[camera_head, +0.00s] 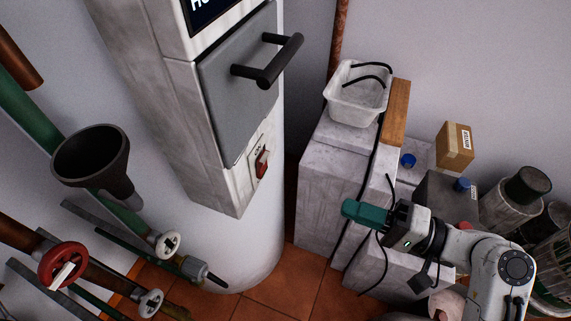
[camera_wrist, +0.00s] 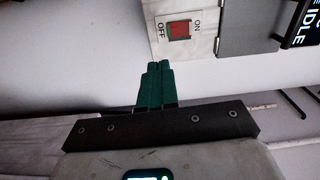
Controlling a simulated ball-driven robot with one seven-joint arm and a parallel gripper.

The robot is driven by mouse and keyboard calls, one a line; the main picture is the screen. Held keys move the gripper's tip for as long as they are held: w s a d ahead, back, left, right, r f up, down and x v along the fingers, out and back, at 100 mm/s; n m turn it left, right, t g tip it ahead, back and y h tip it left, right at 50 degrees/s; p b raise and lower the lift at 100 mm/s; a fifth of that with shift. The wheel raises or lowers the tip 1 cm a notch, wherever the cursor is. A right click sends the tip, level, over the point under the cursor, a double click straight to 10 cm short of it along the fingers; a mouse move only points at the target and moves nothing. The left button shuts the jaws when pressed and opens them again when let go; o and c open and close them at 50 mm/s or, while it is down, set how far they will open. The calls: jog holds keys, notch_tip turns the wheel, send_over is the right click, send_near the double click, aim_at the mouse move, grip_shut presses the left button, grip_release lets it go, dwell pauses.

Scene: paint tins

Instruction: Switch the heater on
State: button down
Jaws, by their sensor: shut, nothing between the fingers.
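The heater (camera_head: 190,120) is a tall pale unit with a grey door and a black handle. Its red rocker switch (camera_head: 262,163) sits on a small white plate low on the front. In the wrist view the red switch (camera_wrist: 180,30) lies between the words ON, on the right, and OFF, on the left. My gripper (camera_head: 348,208) has green fingers and is to the right of the heater, apart from the switch. In the wrist view my gripper (camera_wrist: 159,66) is shut and empty, its fingertips pointing toward the switch plate with a gap between.
The black door handle (camera_head: 268,62) sticks out above the switch. Pipes with a red valve wheel (camera_head: 63,265) and a black funnel (camera_head: 90,160) are on the left. A white basin (camera_head: 356,95) with black cables stands on grey blocks at right. A cardboard box (camera_head: 455,146) is behind my arm.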

jog(key=r+y, duration=0.1)
jog(key=r, duration=0.2)
jog(key=shift+w+r+y, duration=0.2)
jog(key=shift+r+y, duration=0.05)
jog(key=shift+y, duration=0.15)
jog(key=p, duration=0.3)
send_near(266, 160)
jog(key=x, duration=0.5)
jog(key=shift+a, duration=0.2)
jog(key=shift+w+a, duration=0.35)
jog(key=shift+a, duration=0.3)
